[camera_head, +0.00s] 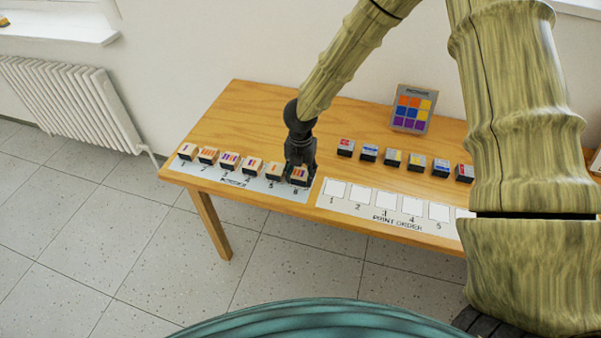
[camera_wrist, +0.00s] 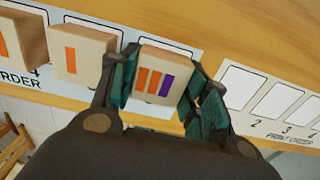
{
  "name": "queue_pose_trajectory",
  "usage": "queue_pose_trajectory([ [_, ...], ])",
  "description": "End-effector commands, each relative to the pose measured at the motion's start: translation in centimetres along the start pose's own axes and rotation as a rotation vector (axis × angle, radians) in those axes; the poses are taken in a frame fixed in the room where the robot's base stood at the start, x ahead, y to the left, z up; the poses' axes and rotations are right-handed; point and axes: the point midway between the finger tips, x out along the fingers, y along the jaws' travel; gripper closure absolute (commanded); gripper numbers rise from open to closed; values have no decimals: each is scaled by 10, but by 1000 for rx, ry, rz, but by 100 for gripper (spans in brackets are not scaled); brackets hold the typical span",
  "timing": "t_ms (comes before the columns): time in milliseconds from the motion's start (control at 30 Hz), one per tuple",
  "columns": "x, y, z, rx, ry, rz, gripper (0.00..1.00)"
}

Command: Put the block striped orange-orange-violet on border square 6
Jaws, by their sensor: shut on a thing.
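The wooden block striped orange-orange-violet (camera_wrist: 157,84) is between the fingers of my gripper (camera_wrist: 158,95) in the wrist view. In the head view the block (camera_head: 299,174) and my gripper (camera_head: 300,168) are over the right end of the border strip (camera_head: 229,182), at the last square, which appears to be 6. White square outline shows around the block in the wrist view. I cannot tell if the block rests on it or is slightly above. My fingers touch the block's two sides. Much of the square is hidden under it.
Several striped blocks (camera_head: 229,160) stand in a row on the other border squares, close to the left. The PRINT ORDER strip (camera_head: 385,211) with empty white squares lies to the right. Behind it stand several dark blocks (camera_head: 368,152) and a colored grid card (camera_head: 411,109).

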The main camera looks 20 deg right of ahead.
Motion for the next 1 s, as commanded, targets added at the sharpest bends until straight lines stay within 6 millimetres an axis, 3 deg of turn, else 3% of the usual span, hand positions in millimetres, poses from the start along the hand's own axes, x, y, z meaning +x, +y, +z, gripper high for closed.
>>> queue_pose_trajectory([
  [133,3,0,0,0,0,0,78],
  [167,3,0,0,0,0,0,52],
  [200,3,0,0,0,0,0,45],
  [667,-4,0,0,1,0,2,45],
  [1000,-52,1,1,1,-2,4,45],
])
